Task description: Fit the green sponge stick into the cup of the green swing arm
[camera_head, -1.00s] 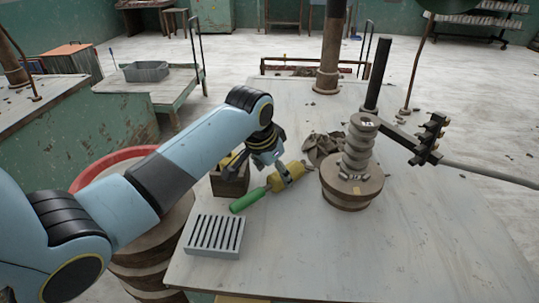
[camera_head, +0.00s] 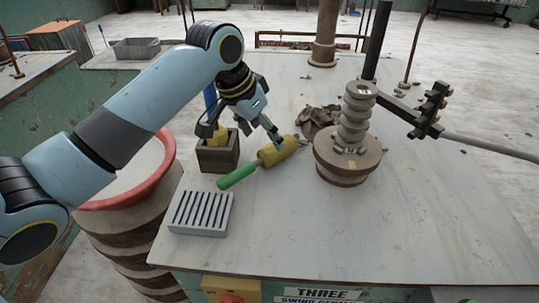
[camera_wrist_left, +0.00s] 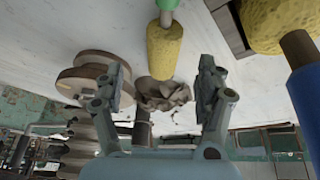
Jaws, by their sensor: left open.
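The green sponge stick has a green handle (camera_head: 238,176) and a yellow sponge (camera_head: 280,151). It lies on the pale table, handle toward the front left. My left gripper (camera_head: 242,133) is open and empty, over the stick and the wooden box. One finger is in front of the yellow sponge in the head view; contact cannot be told. In the left wrist view, the yellow sponge (camera_wrist_left: 163,50) shows in the gap between the open fingers (camera_wrist_left: 166,90), beyond them. I cannot make out the green swing arm or its cup. My right gripper is not in view.
A wooden box (camera_head: 218,157) holds a blue-handled sponge stick (camera_head: 210,98), close to my left gripper. A grey slotted block (camera_head: 201,213) lies front left. A stacked grey pillar on a round wooden base (camera_head: 342,165) and crumpled clay (camera_head: 312,122) stand right.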

